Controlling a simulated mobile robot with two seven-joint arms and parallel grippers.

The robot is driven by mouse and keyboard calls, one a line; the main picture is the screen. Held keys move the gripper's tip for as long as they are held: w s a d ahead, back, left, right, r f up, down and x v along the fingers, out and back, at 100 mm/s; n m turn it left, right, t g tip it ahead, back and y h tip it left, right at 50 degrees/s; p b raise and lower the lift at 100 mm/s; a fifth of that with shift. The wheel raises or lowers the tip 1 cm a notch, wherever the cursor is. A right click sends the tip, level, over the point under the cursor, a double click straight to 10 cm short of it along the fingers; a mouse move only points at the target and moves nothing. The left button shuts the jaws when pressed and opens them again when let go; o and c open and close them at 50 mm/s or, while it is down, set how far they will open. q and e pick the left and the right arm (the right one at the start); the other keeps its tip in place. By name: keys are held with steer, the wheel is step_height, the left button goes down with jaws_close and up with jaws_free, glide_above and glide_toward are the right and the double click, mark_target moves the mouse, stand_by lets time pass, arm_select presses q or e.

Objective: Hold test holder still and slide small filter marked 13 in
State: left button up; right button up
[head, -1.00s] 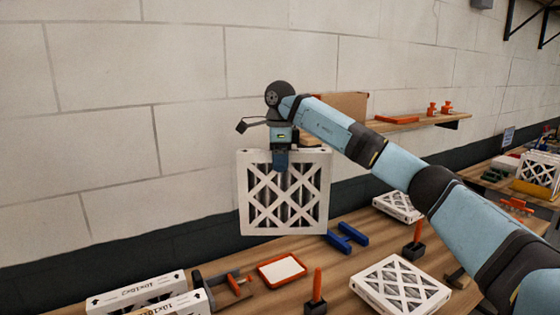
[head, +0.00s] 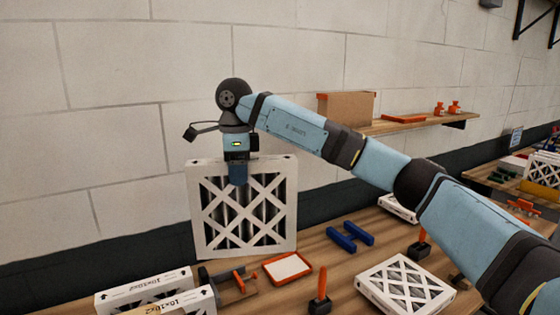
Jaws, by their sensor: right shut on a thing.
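My right gripper (head: 238,178) is shut on the top edge of a white-framed filter (head: 262,208) with a lattice face over dark pleats. It holds the filter upright above the back of the bench, in front of the wall. No number 13 is readable on it. A dark fixture with an orange handle (head: 238,279) sits on the bench below the filter; I cannot tell whether it is the test holder. My left gripper is not in view.
White boxes marked 10x10x2 (head: 150,288) stand at the lower left of the wooden bench. An orange-rimmed tray (head: 288,268), blue bars (head: 350,236), orange-handled tools (head: 320,295) and a flat-lying filter (head: 405,287) are on the bench. A shelf (head: 420,124) hangs behind.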

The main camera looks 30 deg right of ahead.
steer(key=s+a+n, duration=0.1)
steer(key=s+a, duration=0.3)
steer(key=a, duration=0.4)
steer(key=s+a+n, duration=0.1)
steer(key=s+a, duration=0.3)
steer(key=a, duration=0.4)
steer(key=s+a+f+n, duration=0.2)
steer(key=s+a+f, duration=0.5)
steer(key=s+a, duration=0.2)
steer(key=shift+s+a+f, duration=0.2)
steer(key=shift+s+a, duration=0.05)
steer(key=shift+s, duration=0.75)
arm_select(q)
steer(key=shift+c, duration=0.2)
